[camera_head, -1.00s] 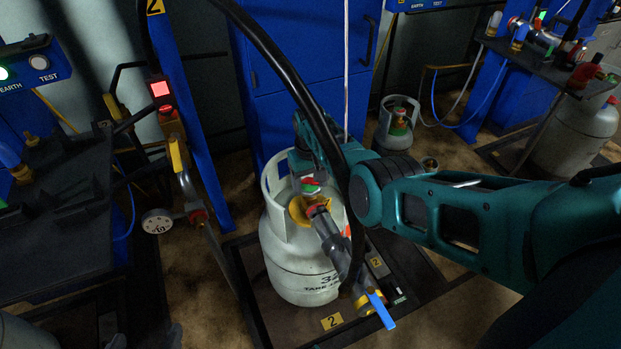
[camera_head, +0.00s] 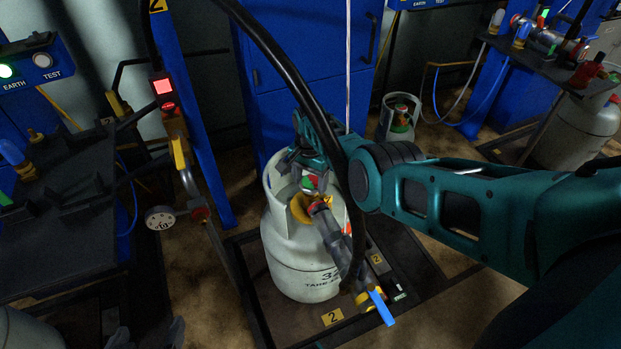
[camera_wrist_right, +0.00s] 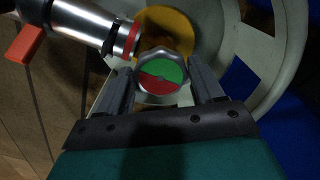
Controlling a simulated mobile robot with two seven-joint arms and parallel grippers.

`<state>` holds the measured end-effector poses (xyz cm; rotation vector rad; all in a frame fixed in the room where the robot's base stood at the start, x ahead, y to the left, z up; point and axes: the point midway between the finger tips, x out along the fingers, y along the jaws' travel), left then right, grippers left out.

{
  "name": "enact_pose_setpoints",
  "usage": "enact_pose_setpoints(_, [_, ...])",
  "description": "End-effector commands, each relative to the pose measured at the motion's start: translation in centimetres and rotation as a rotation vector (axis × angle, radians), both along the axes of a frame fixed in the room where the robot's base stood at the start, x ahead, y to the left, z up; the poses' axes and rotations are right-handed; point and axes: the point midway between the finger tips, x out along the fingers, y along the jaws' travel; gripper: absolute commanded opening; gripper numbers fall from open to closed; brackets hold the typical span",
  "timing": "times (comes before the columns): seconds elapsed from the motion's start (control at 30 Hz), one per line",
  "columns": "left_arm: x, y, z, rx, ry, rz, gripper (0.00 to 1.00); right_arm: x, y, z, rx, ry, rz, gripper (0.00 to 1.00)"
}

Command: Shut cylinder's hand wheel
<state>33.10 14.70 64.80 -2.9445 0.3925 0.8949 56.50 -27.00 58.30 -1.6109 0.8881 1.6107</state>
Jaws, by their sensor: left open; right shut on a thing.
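The white gas cylinder (camera_head: 290,262) stands on a low platform inside the dark frame. Its hand wheel (camera_head: 309,184), with a red and green face, sits on the valve inside the cylinder's collar. In the right wrist view the hand wheel (camera_wrist_right: 161,78) lies between the two fingers of my right gripper (camera_wrist_right: 161,92), green at upper right and red at lower left. My right gripper (camera_head: 298,172) is shut on the wheel from above. My left gripper (camera_head: 146,336) shows only as dark fingertips at the bottom edge, apart and empty, away from the cylinder.
A grey connector with a blue lever (camera_head: 382,308) runs from the valve toward the front right. A black hose (camera_head: 290,72) arches over the cylinder. A dark bench (camera_head: 60,220) and a pipe with a gauge (camera_head: 160,218) stand at left. A blue cabinet (camera_head: 300,90) is behind.

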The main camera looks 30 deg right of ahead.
Motion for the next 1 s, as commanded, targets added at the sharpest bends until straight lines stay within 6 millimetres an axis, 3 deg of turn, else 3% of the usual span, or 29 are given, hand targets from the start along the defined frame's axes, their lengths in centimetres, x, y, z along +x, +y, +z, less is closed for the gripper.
enact_pose_setpoints(1.0, [-0.18, 0.23, -0.95, 0.01, 0.003, -0.006, 0.92, 0.36, 0.11, -0.13, 0.001, 0.002, -0.967, 0.36])
